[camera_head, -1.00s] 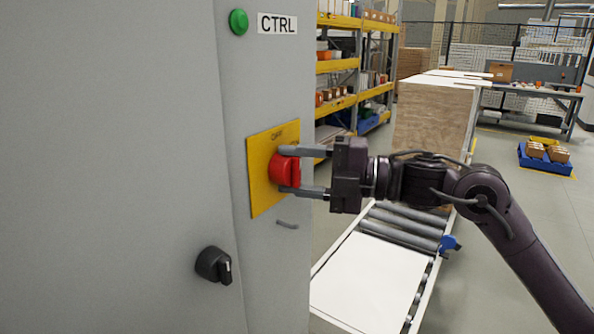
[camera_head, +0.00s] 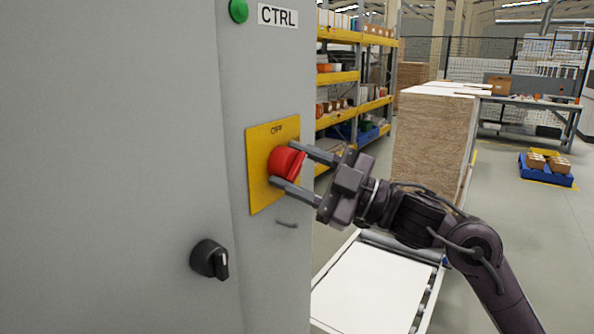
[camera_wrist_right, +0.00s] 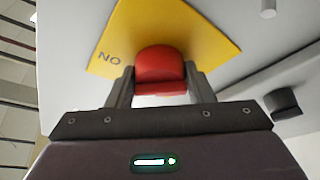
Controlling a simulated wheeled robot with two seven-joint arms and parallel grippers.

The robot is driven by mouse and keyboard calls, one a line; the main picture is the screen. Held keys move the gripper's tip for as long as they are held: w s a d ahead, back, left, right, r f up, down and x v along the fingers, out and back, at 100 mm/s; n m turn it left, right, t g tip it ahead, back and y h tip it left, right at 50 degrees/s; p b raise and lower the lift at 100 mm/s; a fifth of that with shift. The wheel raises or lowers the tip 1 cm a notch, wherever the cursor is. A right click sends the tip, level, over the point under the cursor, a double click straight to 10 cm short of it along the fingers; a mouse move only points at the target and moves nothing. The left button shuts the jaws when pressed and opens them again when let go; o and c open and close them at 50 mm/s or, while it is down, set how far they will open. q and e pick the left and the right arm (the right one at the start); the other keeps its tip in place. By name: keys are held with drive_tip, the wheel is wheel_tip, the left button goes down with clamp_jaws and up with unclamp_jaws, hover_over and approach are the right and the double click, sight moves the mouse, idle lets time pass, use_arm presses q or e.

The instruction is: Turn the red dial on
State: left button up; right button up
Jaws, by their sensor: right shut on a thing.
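The red dial (camera_head: 285,163) sits on a yellow plate (camera_head: 262,192) on the side of the grey control cabinet. The plate has "OFF" printed near its top. My right gripper (camera_head: 291,167) is shut on the red dial, one finger on each side, and is tilted in the head view. In the right wrist view the red dial (camera_wrist_right: 160,72) lies between the two fingers of the right gripper (camera_wrist_right: 160,86). The yellow plate (camera_wrist_right: 190,30) shows "NO" lettering, seen rotated. My left gripper is not in view.
The grey cabinet (camera_head: 120,150) fills the left. It carries a black knob (camera_head: 210,259), a green button (camera_head: 239,10) and a CTRL label (camera_head: 278,16). A white board (camera_head: 370,287) lies on the conveyor below my right arm. A tall board stack (camera_head: 432,140) stands behind.

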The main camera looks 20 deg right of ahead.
drive_tip(key=m+t+p, duration=0.1)
drive_tip(key=m+t, duration=0.1)
drive_tip(key=m, duration=0.3)
drive_tip(key=shift+a+h, duration=0.1)
drive_tip(key=shift+h, duration=0.3)
drive_tip(key=shift+s+m+t+h+p, duration=0.1)
drive_tip(key=shift+m+t+h+p, duration=0.6)
drive_tip(key=shift+m, duration=0.95)
drive_tip(key=shift+m+t+h+p, duration=0.5)
drive_tip(key=shift+m+t+p, duration=0.25)
drive_tip(key=shift+m, duration=0.9)
drive_tip(key=shift+f, duration=0.1)
drive_tip(key=o, duration=1)
drive_tip(key=shift+c, duration=0.2)
